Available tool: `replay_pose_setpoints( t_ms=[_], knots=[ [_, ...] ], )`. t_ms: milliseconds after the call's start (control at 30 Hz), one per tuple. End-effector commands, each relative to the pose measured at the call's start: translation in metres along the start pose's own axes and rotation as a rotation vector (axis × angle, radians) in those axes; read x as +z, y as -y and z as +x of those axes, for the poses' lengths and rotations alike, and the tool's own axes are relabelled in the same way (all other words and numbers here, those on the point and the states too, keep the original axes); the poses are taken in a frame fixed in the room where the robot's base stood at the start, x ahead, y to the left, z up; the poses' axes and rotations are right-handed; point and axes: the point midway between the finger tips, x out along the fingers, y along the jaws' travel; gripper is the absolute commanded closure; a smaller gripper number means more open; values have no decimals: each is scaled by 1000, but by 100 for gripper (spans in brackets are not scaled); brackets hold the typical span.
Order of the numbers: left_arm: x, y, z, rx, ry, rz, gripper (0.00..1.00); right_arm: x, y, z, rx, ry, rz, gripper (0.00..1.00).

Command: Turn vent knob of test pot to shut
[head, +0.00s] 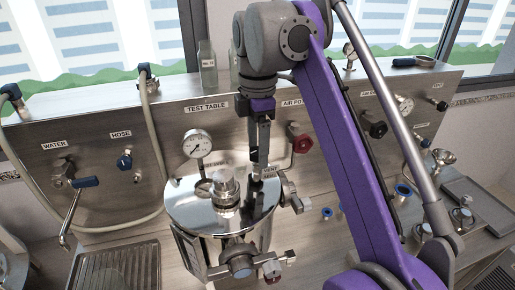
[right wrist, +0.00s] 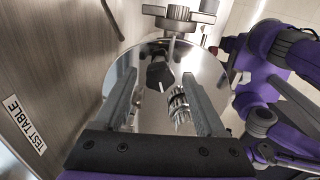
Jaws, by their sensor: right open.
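The test pot (head: 185,208) stands below the panel, with a shiny round lid that also shows in the right wrist view (right wrist: 205,68). My right gripper (head: 257,168) points down over the right part of the lid, near the vent label. In the right wrist view the gripper (right wrist: 160,78) is open, its two fingers apart. A dark knob (right wrist: 159,73), apparently the vent knob, shows between the fingertips; I see no clear contact. In the head view the fingers partly hide this spot. The knob's setting cannot be read. My left gripper is not in view.
A metal fitting (head: 225,188) stands on the lid, left of my gripper. Clamp handles (head: 290,192) stick out at the pot's rim. A ribbed tray (head: 112,270) lies at the left.

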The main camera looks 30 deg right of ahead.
Motion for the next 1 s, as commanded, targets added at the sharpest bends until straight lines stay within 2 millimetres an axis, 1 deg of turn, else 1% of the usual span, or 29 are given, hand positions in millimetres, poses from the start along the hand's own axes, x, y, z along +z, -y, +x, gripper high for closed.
replay_pose_setpoints(
  t_ms=[200,267,300,467,600,833,1000],
  knots=[
    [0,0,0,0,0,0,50,0,0,-1,1,0,0,27],
    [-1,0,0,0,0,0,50,0,0,-1,1,0,0,38],
    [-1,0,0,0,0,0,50,0,0,-1,1,0,0,45],
    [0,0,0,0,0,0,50,0,0,-1,0,0,0,74],
    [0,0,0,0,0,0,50,0,0,-1,0,0,0,99],
    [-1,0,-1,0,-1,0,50,0,0,-1,0,0,6,100],
    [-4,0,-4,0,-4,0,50,0,0,-2,1,0,46,100]
  ],
)
